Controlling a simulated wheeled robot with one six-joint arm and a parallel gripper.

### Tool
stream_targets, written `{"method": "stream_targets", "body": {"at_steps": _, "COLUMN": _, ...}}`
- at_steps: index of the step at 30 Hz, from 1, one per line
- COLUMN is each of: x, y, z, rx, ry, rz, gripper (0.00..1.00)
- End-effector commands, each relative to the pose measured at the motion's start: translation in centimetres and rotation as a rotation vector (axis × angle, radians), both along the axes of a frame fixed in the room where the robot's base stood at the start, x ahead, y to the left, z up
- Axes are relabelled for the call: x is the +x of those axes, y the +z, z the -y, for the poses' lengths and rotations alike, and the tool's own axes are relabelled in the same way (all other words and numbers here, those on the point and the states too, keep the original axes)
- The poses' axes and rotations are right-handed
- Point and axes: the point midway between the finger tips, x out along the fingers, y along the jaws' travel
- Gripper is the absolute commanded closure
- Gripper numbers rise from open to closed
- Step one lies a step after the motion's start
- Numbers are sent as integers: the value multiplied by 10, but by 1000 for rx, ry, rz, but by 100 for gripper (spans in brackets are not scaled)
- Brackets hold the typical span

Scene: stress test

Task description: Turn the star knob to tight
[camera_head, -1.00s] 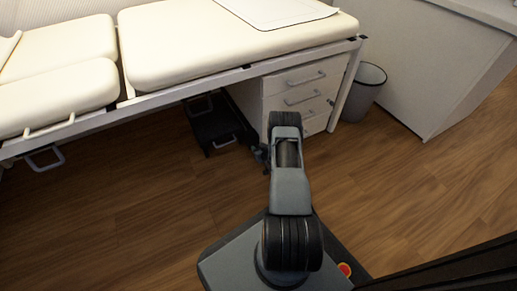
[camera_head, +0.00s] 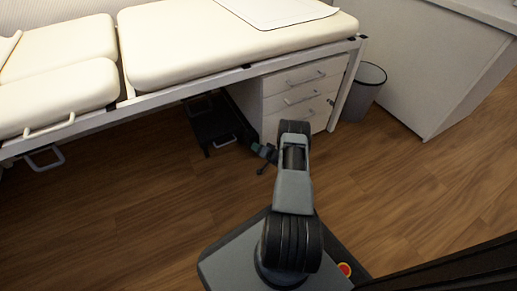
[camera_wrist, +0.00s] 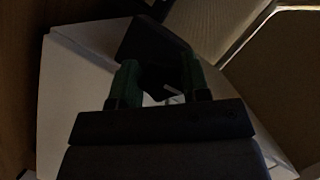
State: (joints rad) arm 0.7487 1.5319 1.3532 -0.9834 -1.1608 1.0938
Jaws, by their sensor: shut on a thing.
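My gripper (camera_wrist: 160,82) shows in the wrist view with its two green fingers on either side of a dark thing (camera_wrist: 153,42), which I take to be the star knob. The view is too dark to make out its star shape or any tight marking. In the head view my gripper (camera_head: 265,152) is beside the lower drawers, below the bed's side rail. My arm comes up from the bottom and bends left to it. The knob cannot be made out in the head view.
A cream padded bed (camera_head: 215,45) on a white frame spans the top. A white drawer unit (camera_head: 270,108) stands under it, with a black step (camera_head: 215,130) to its left. A grey bin (camera_head: 365,85) stands right. The wooden floor (camera_head: 110,220) is clear.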

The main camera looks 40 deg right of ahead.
Motion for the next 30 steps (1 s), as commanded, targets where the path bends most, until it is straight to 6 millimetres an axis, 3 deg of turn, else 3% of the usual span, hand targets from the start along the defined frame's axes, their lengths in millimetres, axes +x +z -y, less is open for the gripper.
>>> {"method": "stream_targets", "body": {"at_steps": 9, "x": -3, "y": -3, "z": -2, "rx": 93, "ry": 1, "rz": 5, "gripper": 81}}
{"method": "stream_targets", "body": {"at_steps": 24, "x": -3, "y": -3, "z": -2, "rx": 108, "ry": 1, "rz": 6, "gripper": 81}}
{"method": "stream_targets", "body": {"at_steps": 25, "x": -3, "y": -3, "z": -2, "rx": 108, "ry": 1, "rz": 6, "gripper": 56}}
{"method": "stream_targets", "body": {"at_steps": 28, "x": -2, "y": -3, "z": -2, "rx": 107, "ry": 0, "rz": 9, "gripper": 47}}
{"method": "stream_targets", "body": {"at_steps": 30, "x": -2, "y": -2, "z": -1, "rx": 105, "ry": 0, "rz": 10, "gripper": 47}}
